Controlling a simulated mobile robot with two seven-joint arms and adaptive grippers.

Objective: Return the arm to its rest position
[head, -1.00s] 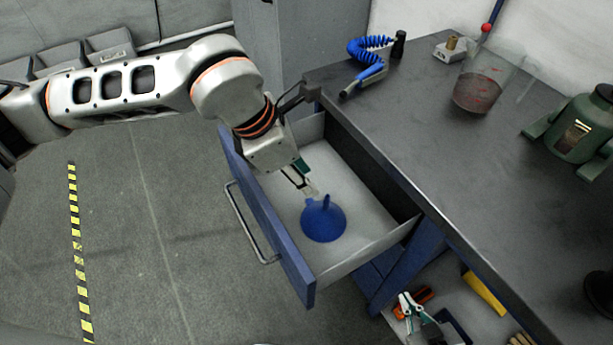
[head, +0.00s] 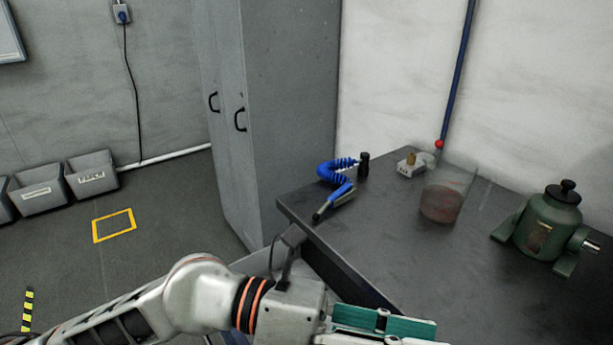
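My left arm (head: 200,295) comes in from the lower left, and its wrist is beside the near left corner of the dark workbench (head: 365,240). My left gripper (head: 405,332) points right along the bottom edge of the head view, in front of the bench. Its green side shows, but the frame cuts it off, so I cannot tell whether its fingers are open or shut. My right gripper is out of view. The drawer (head: 258,263) shows only as a strip behind my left wrist. Its contents are hidden.
On the bench are a blue coiled air hose (head: 335,170), a clear container with reddish contents (head: 443,190), a small metal block (head: 410,166) and a green jack-like device (head: 548,225). A grey cabinet (head: 285,110) stands behind. Floor at left is open before grey bins (head: 90,175).

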